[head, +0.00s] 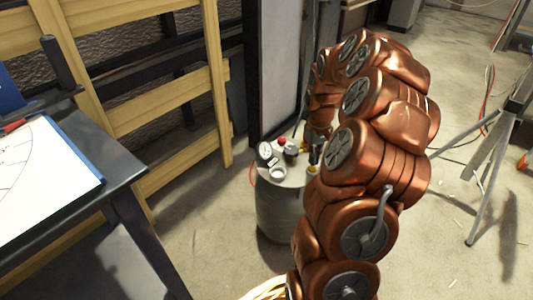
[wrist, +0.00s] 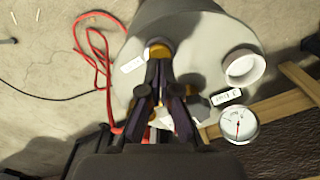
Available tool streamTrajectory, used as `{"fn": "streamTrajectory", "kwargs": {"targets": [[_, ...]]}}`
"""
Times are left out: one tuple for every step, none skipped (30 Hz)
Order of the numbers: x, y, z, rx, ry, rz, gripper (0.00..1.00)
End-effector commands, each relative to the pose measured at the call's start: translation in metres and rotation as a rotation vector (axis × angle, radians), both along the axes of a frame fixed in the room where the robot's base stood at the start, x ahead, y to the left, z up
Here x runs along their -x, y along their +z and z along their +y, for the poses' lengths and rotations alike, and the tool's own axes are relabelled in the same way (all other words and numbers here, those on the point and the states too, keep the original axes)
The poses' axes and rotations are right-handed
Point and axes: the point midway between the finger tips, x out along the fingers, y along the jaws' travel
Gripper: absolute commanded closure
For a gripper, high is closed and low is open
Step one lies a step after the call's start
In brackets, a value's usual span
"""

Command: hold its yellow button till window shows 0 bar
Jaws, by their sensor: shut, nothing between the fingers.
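A grey drum (head: 283,210) stands on the floor with fittings on its top. A yellow button (head: 312,170) sits at the right of its top, partly by my arm; it also shows in the wrist view (wrist: 158,49). My gripper (wrist: 159,66) is shut and empty, its fingertips at the button's near edge; I cannot tell whether they press it. In the head view my copper arm hides most of the gripper. A round white dial (head: 265,150) with a needle faces up on the drum, also in the wrist view (wrist: 238,125); its reading is too small to tell.
A white open ring (wrist: 243,68) and small labels (wrist: 132,64) sit on the drum top. A red knob (head: 282,141) stands at its back. A red hose (wrist: 92,45) lies beside it. A dark table (head: 110,170) is left, a tripod (head: 490,150) right.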

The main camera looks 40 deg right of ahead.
Motion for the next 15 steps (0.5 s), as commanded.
{"fn": "streamTrajectory", "kwargs": {"targets": [[0.0000,-0.0003,-0.0001,0.000,0.000,0.000,1.00],[0.0000,-0.0006,0.0000,0.000,0.000,0.000,1.00],[0.0001,-0.0011,0.0000,0.000,0.000,0.000,1.00],[0.0001,-0.0015,-0.0001,0.000,0.000,0.000,1.00],[0.0001,-0.0019,-0.0001,0.000,0.000,0.000,1.00],[0.0001,-0.0026,-0.0001,0.000,0.000,0.000,1.00],[0.0001,-0.0031,0.0000,0.000,0.000,0.001,1.00],[0.0001,-0.0037,0.0000,0.000,0.000,0.001,1.00],[0.0001,-0.0043,0.0000,0.000,0.000,0.001,1.00],[0.0001,-0.0048,0.0000,0.000,0.000,0.001,1.00],[0.0001,-0.0053,0.0000,0.000,0.000,0.001,1.00],[0.0001,-0.0059,-0.0001,0.000,0.000,0.001,1.00],[0.0001,-0.0064,-0.0001,0.000,0.000,0.001,1.00],[0.0001,-0.0069,-0.0001,0.000,0.000,0.001,1.00],[0.0001,-0.0075,-0.0001,0.000,0.000,0.001,1.00]]}}
